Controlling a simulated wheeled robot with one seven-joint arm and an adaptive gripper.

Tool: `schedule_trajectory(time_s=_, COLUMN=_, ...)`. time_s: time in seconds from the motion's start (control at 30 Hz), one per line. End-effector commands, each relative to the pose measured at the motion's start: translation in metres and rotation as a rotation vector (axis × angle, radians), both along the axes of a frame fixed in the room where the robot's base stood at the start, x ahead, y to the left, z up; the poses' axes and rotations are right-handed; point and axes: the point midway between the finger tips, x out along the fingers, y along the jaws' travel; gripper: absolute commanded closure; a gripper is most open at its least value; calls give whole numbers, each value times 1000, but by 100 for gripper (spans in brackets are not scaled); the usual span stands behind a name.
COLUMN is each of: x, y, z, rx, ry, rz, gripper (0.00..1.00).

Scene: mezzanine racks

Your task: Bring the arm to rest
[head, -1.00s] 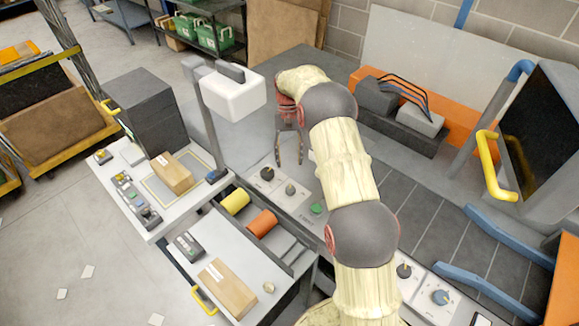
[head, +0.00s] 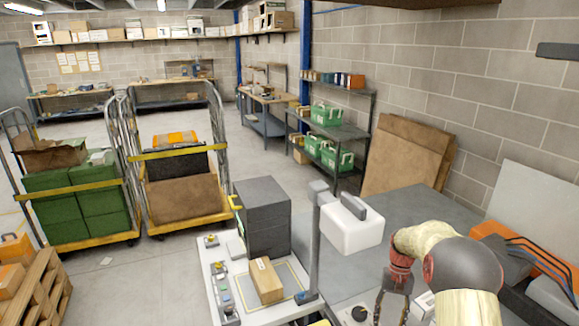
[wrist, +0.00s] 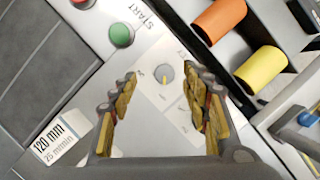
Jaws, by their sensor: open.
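My gripper (head: 392,305) hangs at the lower right of the head view, pointing down over the grey machine top. In the wrist view my gripper (wrist: 160,105) has its two padded fingers spread apart with nothing between them. Below the gap is a white control panel with a grey knob (wrist: 163,75), apart from the fingers. My arm is bent, coming in from the lower right of the head view.
A green START button (wrist: 121,35) and orange (wrist: 218,20) and yellow (wrist: 262,68) rollers lie near the panel. A white-headed post (head: 352,228) stands left of my gripper. A cardboard box (head: 265,280) sits on the side table. Caged trolleys stand farther left.

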Motion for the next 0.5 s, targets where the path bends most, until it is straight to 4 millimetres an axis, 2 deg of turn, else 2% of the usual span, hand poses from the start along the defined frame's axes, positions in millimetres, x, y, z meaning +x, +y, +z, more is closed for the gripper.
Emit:
schedule_trajectory(time_s=0.27, x=-53, y=26, z=60, rx=-29, ry=-108, rz=58, gripper=52)
schedule_trajectory(time_s=0.5, x=-110, y=54, z=114, rx=-58, ry=-232, rz=116, gripper=52)
